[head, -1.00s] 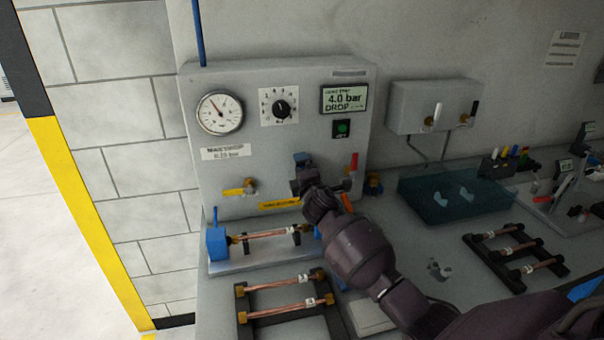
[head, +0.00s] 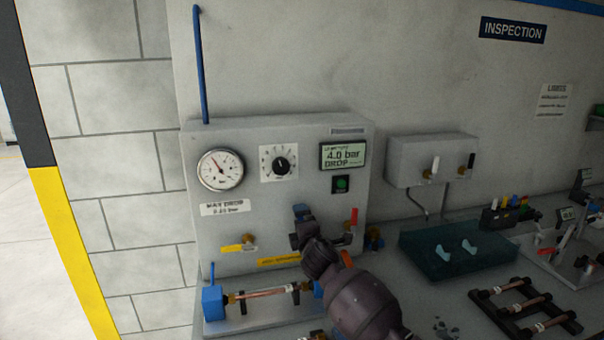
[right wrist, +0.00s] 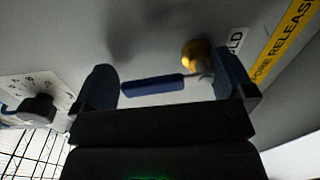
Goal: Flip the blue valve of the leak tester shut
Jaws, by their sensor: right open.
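The leak tester (head: 290,145) is a grey panel with a gauge and a display reading 4.0 bar. Its blue valve handle (right wrist: 150,87) shows in the right wrist view, lying nearly level, with a brass fitting (right wrist: 197,55) at its right end. My right gripper (head: 302,228) is at the panel's lower middle and covers most of this valve in the head view. In the right wrist view my right gripper (right wrist: 166,84) is open, one finger on each side of the blue handle. Contact cannot be told. My left gripper is not in view.
A yellow-handled valve (head: 238,246) is left of my gripper and a red-handled valve (head: 353,220) is close on its right. Below is a blue fixture (head: 213,302) with a copper tube (head: 265,293). A teal tray (head: 440,262) and tube racks (head: 515,302) are at right.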

